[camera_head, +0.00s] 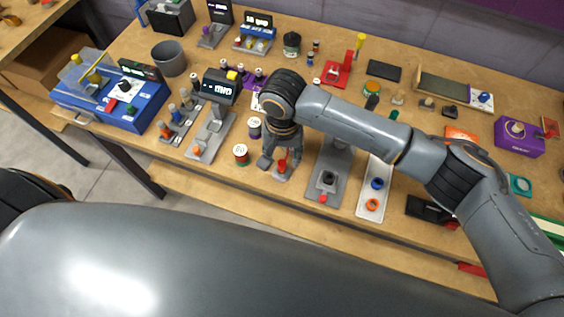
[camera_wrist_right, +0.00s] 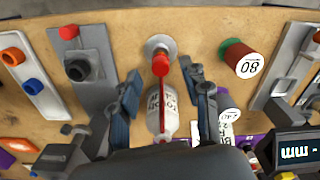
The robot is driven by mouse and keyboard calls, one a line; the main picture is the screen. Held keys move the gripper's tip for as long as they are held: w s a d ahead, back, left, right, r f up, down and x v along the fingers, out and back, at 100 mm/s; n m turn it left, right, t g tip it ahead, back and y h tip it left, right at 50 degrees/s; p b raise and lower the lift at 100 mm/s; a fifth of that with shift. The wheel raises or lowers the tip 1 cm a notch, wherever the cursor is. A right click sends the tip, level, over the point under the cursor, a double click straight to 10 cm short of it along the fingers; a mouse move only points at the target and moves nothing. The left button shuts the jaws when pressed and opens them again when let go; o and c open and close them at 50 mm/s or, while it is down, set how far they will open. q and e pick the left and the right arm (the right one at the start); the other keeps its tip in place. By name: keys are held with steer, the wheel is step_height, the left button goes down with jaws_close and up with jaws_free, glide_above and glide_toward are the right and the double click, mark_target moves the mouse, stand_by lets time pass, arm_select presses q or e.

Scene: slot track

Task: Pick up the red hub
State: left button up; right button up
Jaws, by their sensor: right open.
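A red round-headed piece, seemingly the red hub (camera_wrist_right: 160,66), stands over a pale grey round base (camera_wrist_right: 158,45) in the right wrist view. It also shows in the head view (camera_head: 282,165), close to the table's front edge. A thin red stem runs from it across a white labelled part (camera_wrist_right: 162,108). My right gripper (camera_wrist_right: 162,78) is open, with one finger on each side of the red piece and visible gaps to both. In the head view the right gripper (camera_head: 280,160) points down over it. My left gripper is out of view.
A white and red-green spool (camera_head: 240,153) stands just left of the right gripper. A grey plate with a red knob (camera_head: 323,198) lies to the right, then a white tray (camera_head: 372,205) with blue and orange rings. A grey display stand (camera_head: 208,135) is farther left.

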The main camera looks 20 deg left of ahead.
mark_target(282, 163)
step_height(282, 163, down, 2)
steer(key=shift+s+f, duration=0.15)
steer(key=shift+f, duration=0.6)
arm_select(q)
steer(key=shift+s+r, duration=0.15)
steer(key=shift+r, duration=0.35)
arm_select(e)
jaws_close()
